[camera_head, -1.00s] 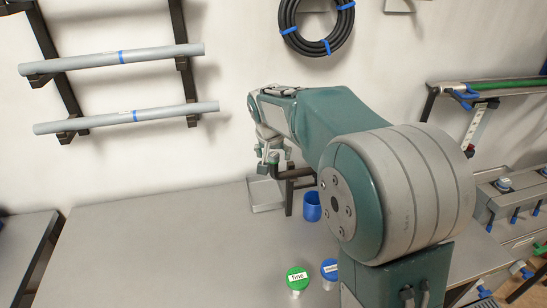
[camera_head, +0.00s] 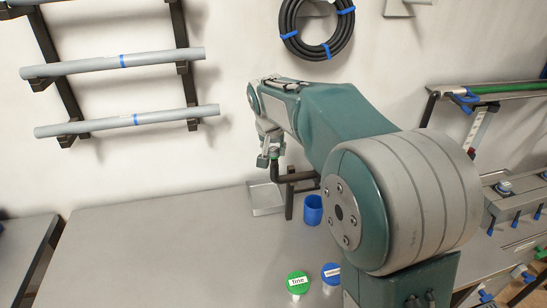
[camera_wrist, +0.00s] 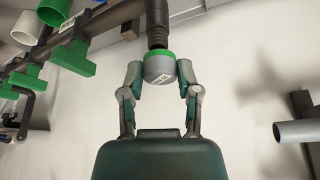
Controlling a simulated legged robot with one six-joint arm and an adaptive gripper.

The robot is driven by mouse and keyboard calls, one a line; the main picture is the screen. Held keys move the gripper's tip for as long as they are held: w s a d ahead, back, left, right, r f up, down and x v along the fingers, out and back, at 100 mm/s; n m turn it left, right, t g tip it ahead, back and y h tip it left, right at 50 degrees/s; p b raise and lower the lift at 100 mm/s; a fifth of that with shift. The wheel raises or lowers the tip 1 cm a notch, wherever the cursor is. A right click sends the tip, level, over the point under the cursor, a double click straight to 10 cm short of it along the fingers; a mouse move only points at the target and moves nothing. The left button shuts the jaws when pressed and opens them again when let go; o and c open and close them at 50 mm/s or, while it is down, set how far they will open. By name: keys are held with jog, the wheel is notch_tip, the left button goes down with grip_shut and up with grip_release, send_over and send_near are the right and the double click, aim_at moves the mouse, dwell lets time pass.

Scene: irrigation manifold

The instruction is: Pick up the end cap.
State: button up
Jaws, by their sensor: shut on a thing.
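The end cap (camera_wrist: 159,67) is a short grey cap with a green band and a white label. In the wrist view it sits at the end of a dark vertical pipe (camera_wrist: 157,22) and appears in line with it. My gripper (camera_wrist: 161,72) has one finger on each side of the cap and is shut on it. In the head view my gripper (camera_head: 268,160) is small, above the back of the bench beside a black pipe arm (camera_head: 296,177). The cap is too small there to make out clearly.
A blue cup (camera_head: 312,210) and a grey tray (camera_head: 266,199) stand near the black support. A green-lidded pot (camera_head: 298,280) and a blue-lidded pot (camera_head: 331,271) are at the front. The bench (camera_head: 160,250) is clear on the left.

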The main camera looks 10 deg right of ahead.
jog(key=s+r, duration=1.4)
dwell(0.9)
dwell(0.5)
